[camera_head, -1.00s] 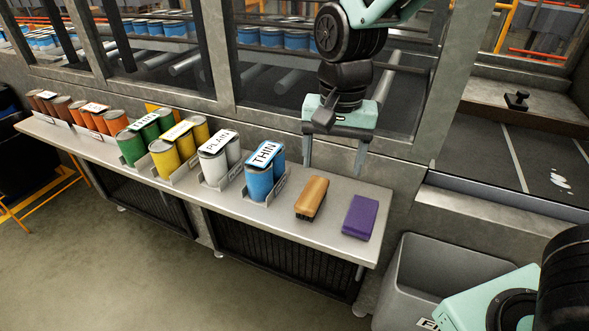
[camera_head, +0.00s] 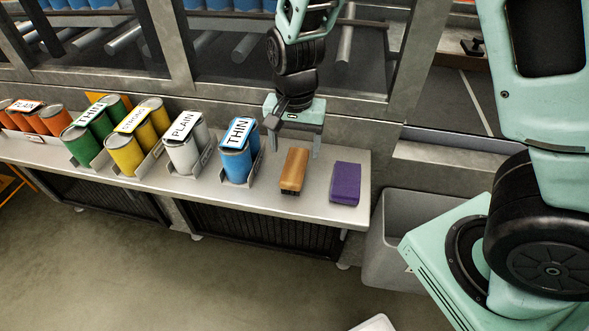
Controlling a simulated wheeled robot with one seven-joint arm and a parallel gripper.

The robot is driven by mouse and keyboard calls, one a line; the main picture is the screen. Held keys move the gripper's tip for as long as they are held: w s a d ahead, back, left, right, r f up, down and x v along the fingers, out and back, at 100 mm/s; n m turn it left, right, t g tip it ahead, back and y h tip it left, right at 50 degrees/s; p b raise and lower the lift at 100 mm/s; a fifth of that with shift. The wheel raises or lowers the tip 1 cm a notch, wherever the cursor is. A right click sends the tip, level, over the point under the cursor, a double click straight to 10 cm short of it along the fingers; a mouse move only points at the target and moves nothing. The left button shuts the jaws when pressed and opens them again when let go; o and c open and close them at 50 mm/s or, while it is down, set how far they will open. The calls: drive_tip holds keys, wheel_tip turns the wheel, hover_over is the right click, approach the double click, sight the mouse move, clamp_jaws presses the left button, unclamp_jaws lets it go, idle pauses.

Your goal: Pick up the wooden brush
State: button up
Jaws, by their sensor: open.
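The wooden brush (camera_head: 294,169) lies on the right part of the grey metal shelf (camera_head: 262,201). It has a brown wooden back and dark bristles underneath. My gripper (camera_head: 296,151) points downward with its two fingers apart and nothing between them. In the picture its fingers reach down to about the far end of the brush, one on either side. I cannot tell how high above the brush they are.
A purple block (camera_head: 345,184) lies just right of the brush. Blue cans (camera_head: 236,164) with a THIN label stand close on its left, with white, yellow and green cans beyond. A grey bin (camera_head: 392,232) stands below the shelf's right end. A window frame rises behind.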

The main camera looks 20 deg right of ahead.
sight(295, 164)
drive_tip(key=shift+s+f+p, duration=0.1)
drive_tip(key=shift+f+p, duration=0.2)
drive_tip(key=shift+f, duration=3.1)
drive_tip(key=c, duration=1.1)
